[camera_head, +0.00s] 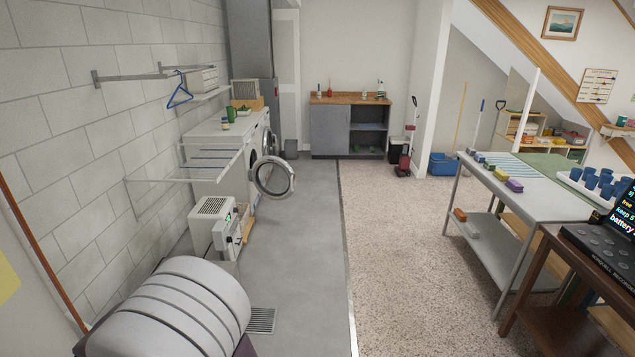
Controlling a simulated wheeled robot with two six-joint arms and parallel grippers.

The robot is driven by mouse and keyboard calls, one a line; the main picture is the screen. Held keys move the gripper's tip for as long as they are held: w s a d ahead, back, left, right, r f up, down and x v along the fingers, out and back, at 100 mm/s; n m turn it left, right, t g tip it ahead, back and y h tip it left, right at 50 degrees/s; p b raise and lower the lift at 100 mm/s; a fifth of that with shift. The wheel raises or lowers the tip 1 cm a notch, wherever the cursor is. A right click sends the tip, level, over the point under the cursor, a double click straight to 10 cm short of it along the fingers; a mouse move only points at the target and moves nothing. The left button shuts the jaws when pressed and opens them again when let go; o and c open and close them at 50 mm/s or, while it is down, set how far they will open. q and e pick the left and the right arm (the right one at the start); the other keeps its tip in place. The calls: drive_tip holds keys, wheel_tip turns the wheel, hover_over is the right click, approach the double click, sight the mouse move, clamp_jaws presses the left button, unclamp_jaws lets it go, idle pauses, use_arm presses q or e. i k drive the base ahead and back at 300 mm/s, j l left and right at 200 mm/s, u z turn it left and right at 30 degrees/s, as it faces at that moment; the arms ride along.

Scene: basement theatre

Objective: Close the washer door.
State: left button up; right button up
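The washer (237,180) is a white front-loading machine against the left wall, one of two white machines in a row. Its round door (273,177), with a grey ring and dark glass, stands open and sticks out to the right over the grey floor. The door opening is seen edge-on and its inside is mostly hidden. Neither of my grippers is in view.
A grey floor strip (310,235) runs clear from the front to the open door. A white box-shaped appliance (213,225) stands before the washer, and a rounded grey object (180,305) fills the lower left. A table (535,190) stands right.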

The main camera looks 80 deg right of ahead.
sight(273, 179)
drive_tip(key=z, duration=2.25)
drive_tip(key=i+z, duration=0.2)
drive_tip(key=i, duration=2.15)
drive_tip(key=i+l+u, duration=0.2)
drive_tip(key=i, duration=0.35)
drive_tip(key=i+u, duration=0.15)
drive_tip(key=i, duration=0.4)
drive_tip(key=i+l+u, duration=0.2)
drive_tip(key=i, duration=0.3)
drive_tip(key=i+l+u, duration=0.15)
drive_tip(key=i+l, duration=0.25)
drive_tip(key=i+l+u, duration=0.85)
drive_tip(key=i+l, duration=0.1)
